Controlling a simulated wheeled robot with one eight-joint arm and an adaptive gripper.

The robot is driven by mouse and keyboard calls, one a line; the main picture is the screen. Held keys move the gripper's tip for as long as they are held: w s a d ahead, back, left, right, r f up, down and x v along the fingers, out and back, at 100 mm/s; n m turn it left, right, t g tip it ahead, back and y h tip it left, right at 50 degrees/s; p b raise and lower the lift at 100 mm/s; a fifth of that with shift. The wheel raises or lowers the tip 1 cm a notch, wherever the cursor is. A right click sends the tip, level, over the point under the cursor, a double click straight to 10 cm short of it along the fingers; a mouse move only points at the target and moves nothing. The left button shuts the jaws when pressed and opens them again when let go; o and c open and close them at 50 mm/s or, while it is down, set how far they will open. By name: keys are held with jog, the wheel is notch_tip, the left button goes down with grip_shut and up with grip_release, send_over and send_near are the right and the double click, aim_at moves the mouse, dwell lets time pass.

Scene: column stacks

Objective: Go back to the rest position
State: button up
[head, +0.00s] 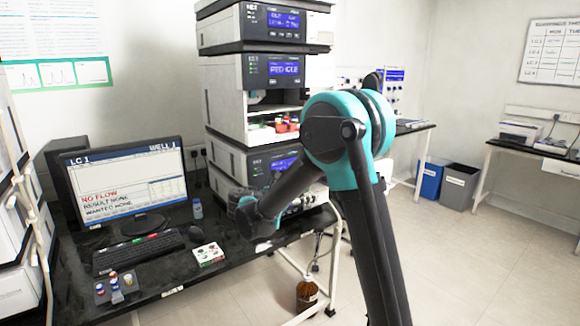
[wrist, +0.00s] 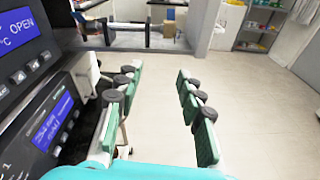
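My gripper (wrist: 158,82) shows in the wrist view with its green-padded fingers spread wide apart and nothing between them, so it is open and empty. In the head view my arm bends at a teal joint and reaches down and left to the front of the instrument stack (head: 225,105); the fingers cannot be made out there. The stack's blue displays and buttons stand close along the left side of the wrist view, beside the left finger. Whether the finger touches the stack cannot be told.
A black bench (head: 75,275) holds a monitor (head: 125,180), a keyboard (head: 138,252), a vial rack (head: 118,288) and a small card (head: 207,254). A brown bottle (head: 306,292) stands under the bench. Blue (head: 430,180) and grey (head: 460,186) bins stand behind. The floor at right is clear.

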jog(key=s+d+f+m+g+y, duration=0.55)
jog(key=s+d+f+m, duration=0.5)
jog(key=s+d, duration=0.4)
jog(key=s+f+m+y, duration=0.4)
jog(key=s+m, duration=0.2)
jog(key=s, duration=0.1)
jog(key=s+a+f+m+y, duration=0.1)
jog(key=s+f+m+y, duration=0.3)
jog(key=s, duration=0.4)
jog(key=shift+f+m+t, duration=0.35)
jog(key=shift+f+m, duration=0.1)
jog(key=shift+m, duration=0.8)
